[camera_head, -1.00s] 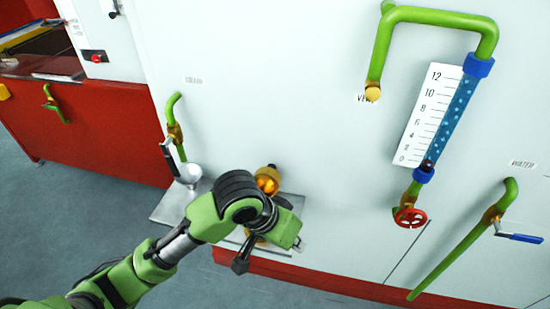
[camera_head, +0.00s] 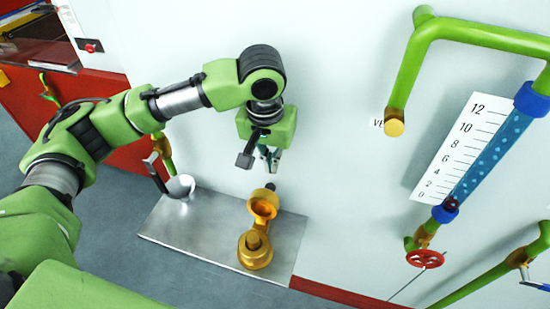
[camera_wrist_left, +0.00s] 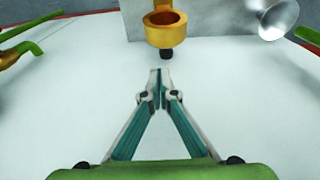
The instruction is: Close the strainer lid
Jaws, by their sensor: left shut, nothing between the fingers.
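The golden strainer body (camera_head: 254,251) stands on a metal shelf (camera_head: 200,238) by the white wall. Its golden lid (camera_head: 263,207) is tipped up on the wall side, hollow inside showing, with a dark knob (camera_head: 270,187) at its top. My left gripper (camera_head: 271,166) is shut and empty, just above the knob and apart from it. In the left wrist view, the shut fingertips (camera_wrist_left: 160,72) point at the lid (camera_wrist_left: 165,28) and its knob (camera_wrist_left: 166,56), with a small gap. My right gripper is not in view.
A silver funnel (camera_head: 181,186) stands left of the strainer below a green pipe. The white wall is close behind. A red valve wheel (camera_head: 425,259), a scale (camera_head: 462,148) and green pipes are to the right.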

